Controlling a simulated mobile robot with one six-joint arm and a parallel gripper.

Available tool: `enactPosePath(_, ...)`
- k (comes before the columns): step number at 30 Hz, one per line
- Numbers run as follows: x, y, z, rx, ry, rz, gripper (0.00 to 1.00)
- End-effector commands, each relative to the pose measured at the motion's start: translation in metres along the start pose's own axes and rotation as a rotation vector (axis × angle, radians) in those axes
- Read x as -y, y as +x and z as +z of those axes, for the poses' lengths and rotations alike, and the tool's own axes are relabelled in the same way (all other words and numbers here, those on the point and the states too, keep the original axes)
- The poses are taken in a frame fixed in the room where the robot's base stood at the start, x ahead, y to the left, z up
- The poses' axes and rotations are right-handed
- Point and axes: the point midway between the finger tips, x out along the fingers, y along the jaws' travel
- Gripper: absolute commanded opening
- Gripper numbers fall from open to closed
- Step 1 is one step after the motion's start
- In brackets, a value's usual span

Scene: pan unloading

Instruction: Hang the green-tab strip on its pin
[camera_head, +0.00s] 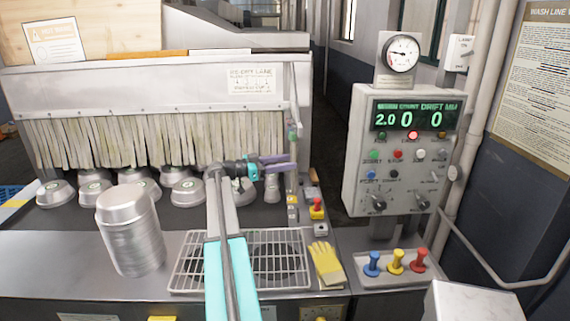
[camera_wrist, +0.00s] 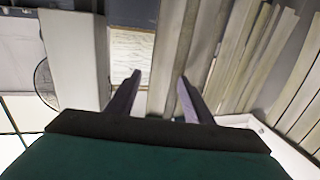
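My gripper (camera_head: 292,162) reaches to the right end of the wash-line hood, its purple fingers pointing right. In the wrist view my gripper (camera_wrist: 160,82) is open, fingers apart. A small green piece (camera_head: 292,135) shows on the narrow upright at the hood's right end, just above the fingers. I cannot tell whether it is the strip's tab or part of a fitting. The pin is not clearly visible.
A strip curtain (camera_head: 90,142) hangs from the hood, with several metal pans (camera_head: 188,192) below. A pan stack (camera_head: 132,230), wire rack (camera_head: 190,275) and yellow glove (camera_head: 326,263) occupy the front counter. A control panel (camera_head: 405,150) stands right, above coloured knobs (camera_head: 396,262).

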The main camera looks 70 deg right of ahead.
Motion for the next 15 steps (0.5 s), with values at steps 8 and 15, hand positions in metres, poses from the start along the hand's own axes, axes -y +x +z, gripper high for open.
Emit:
enactPosePath(8, 0.0, -0.002, 0.001, 0.0, 0.0, 0.0, 0.47)
enactPosePath(15, 0.0, -0.019, 0.002, 0.0, 0.001, -0.002, 0.47)
